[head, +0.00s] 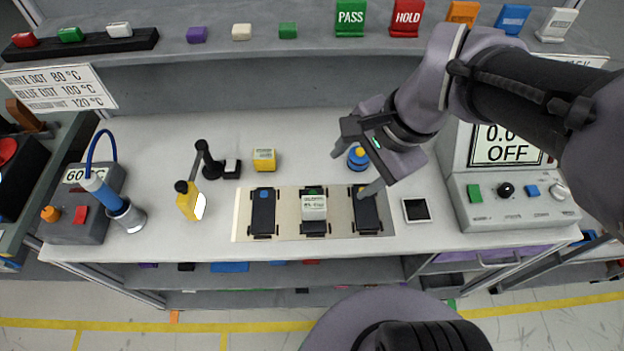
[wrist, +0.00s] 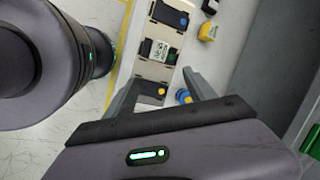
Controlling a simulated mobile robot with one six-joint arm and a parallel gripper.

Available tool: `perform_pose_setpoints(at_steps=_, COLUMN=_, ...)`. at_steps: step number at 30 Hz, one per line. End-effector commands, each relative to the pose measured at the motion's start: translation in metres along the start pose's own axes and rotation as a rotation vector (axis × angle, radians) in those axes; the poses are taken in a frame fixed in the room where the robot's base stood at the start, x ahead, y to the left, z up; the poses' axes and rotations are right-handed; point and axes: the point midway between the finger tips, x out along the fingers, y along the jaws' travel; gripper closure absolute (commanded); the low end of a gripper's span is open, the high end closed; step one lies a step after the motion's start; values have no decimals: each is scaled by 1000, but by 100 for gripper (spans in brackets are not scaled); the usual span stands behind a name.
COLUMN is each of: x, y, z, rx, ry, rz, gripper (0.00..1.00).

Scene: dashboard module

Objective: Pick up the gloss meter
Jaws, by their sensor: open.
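My gripper (head: 358,170) is open and empty, to the right of this box and above the area of the right-hand dark module (head: 368,213). In the wrist view the fingers (wrist: 160,92) are spread, with the box beyond them.
A blue bottle (head: 358,158) stands close by my gripper. A yellow box (head: 264,160), a jointed black stand with a yellow head (head: 190,200) and a left dark module (head: 263,212) are to the left. A square black-and-white tile (head: 416,210) and a control unit (head: 510,205) are to the right.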

Motion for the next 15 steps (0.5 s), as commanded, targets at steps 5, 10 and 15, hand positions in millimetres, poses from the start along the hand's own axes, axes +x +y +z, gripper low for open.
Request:
perform_pose_setpoints(at_steps=5, x=35, y=-26, z=-28, rx=482, ry=-142, rz=138, gripper=36)
perform_pose_setpoints(at_steps=10, x=66, y=-27, z=-31, rx=609, ry=-172, rz=178, gripper=36)
perform_pose_setpoints(at_steps=15, x=120, y=-19, z=-20, rx=605, ry=-171, rz=178, gripper=36)
